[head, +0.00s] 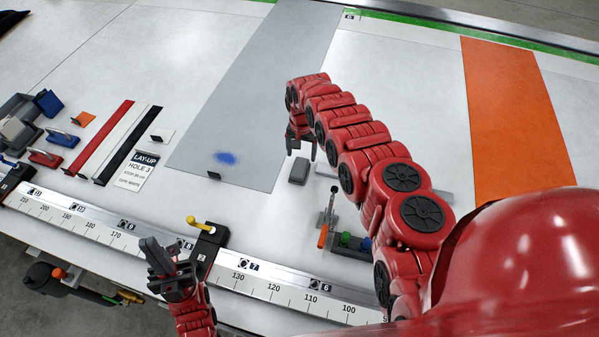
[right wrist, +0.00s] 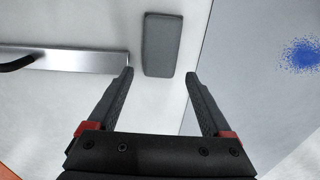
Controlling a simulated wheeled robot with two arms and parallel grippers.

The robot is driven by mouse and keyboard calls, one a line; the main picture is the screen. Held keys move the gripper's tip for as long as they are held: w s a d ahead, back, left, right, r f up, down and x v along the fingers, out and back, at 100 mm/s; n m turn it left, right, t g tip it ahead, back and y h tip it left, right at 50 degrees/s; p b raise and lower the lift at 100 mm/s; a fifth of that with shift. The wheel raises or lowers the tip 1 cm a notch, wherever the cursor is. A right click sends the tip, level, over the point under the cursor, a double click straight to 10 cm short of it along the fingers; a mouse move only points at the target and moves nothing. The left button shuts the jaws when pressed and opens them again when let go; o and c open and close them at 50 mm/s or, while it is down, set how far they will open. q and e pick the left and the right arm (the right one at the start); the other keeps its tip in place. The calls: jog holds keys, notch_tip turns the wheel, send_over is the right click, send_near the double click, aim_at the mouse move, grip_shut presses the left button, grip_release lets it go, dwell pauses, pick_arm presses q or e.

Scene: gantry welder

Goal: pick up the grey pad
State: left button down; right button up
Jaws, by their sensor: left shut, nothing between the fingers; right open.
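The grey pad (head: 299,171) is a small dark grey block lying on the white table, just right of the long grey sheet. My right gripper (head: 301,150) is above and just beyond it in the head view, open and empty. In the right wrist view the pad (right wrist: 162,45) lies ahead of the two fingertips (right wrist: 160,75), roughly centred between them and not held. My left gripper (head: 160,262) is shut and empty over the front edge of the table, by the ruler rail.
A grey sheet (head: 262,85) with a blue smudge lies left of the pad. A metal strip (right wrist: 60,60) lies left of the pad in the wrist view.

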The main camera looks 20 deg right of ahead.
aim_at(301, 162)
jog(key=f+b, duration=0.2)
jog(key=f, duration=0.1)
jog(key=f+b, duration=0.2)
jog(key=shift+s+a+f, duration=0.15)
jog(key=shift+s+f, duration=0.05)
jog(key=shift+s, duration=0.1)
jog(key=shift+w+r, duration=0.1)
jog(key=shift+r, duration=0.05)
jog(key=c, duration=1.1)
jog(key=shift+c, duration=0.2)
jog(key=shift+r, duration=0.15)
